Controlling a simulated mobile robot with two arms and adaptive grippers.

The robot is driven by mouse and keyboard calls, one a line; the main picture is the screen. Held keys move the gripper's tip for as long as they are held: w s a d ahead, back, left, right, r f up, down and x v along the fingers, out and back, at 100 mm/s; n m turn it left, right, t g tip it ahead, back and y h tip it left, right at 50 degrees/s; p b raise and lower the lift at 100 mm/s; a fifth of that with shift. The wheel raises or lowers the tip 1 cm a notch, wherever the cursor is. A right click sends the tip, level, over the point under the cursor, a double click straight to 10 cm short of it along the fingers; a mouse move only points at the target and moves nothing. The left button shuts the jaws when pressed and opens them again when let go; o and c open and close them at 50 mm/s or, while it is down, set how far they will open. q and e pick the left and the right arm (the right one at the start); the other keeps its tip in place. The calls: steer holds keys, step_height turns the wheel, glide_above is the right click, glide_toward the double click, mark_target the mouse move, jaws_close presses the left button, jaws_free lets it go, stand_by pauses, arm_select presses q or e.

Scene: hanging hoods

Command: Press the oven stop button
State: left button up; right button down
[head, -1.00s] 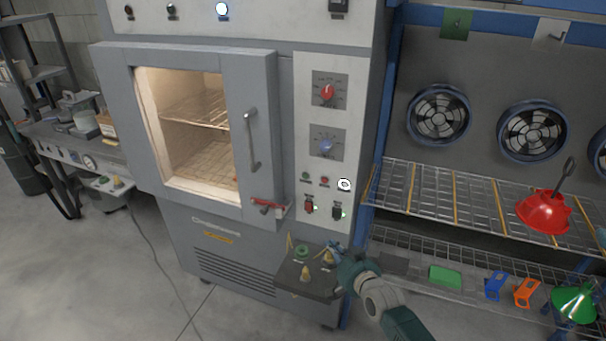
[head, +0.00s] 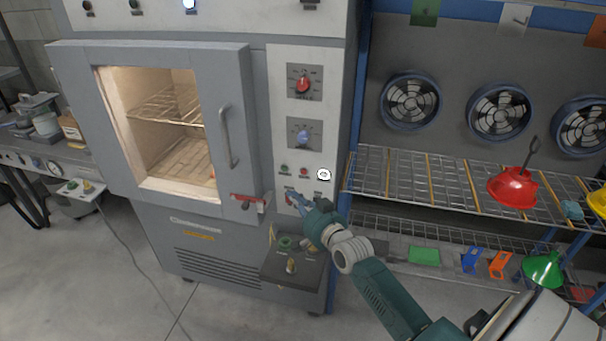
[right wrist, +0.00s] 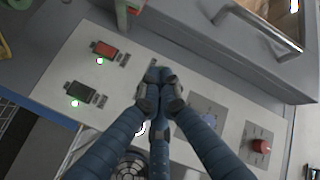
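The grey oven (head: 225,55) stands with its light-coloured control panel (head: 286,145) to the right of its lit window. A small red button (head: 304,172) and a small green button (head: 284,169) sit side by side below the blue knob (head: 304,134); their labels are too small to read. My right gripper (head: 298,200) is in front of the lower panel, below these buttons. In the right wrist view its fingers (right wrist: 160,82) are together and empty, hiding part of the panel. My left gripper is not in view.
A red rocker switch (right wrist: 104,48) and a dark one (right wrist: 80,92) are on the lower panel. A red door latch (head: 247,203) juts out at left. A small ledge with knobs (head: 290,272) is below. A wire shelf (head: 430,187) stands at right.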

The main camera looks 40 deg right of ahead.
mark_target(304, 172)
steer(key=shift+w+d+b, duration=1.35)
steer(key=shift+d+b, duration=0.2)
steer(key=shift+d, duration=0.05)
steer(key=shift+w+d+b, duration=1.35)
steer(key=shift+d+b, duration=0.15)
steer(key=shift+d, duration=0.05)
steer(key=shift+w+d, duration=0.25)
steer(key=shift+d, duration=0.05)
steer(key=shift+w+d+b, duration=0.2)
steer(key=shift+d+b, duration=0.05)
steer(key=shift+b, duration=0.3)
steer(key=shift+s+a+p, duration=0.5)
steer(key=shift+a+p, duration=0.1)
steer(key=shift+p, duration=0.35)
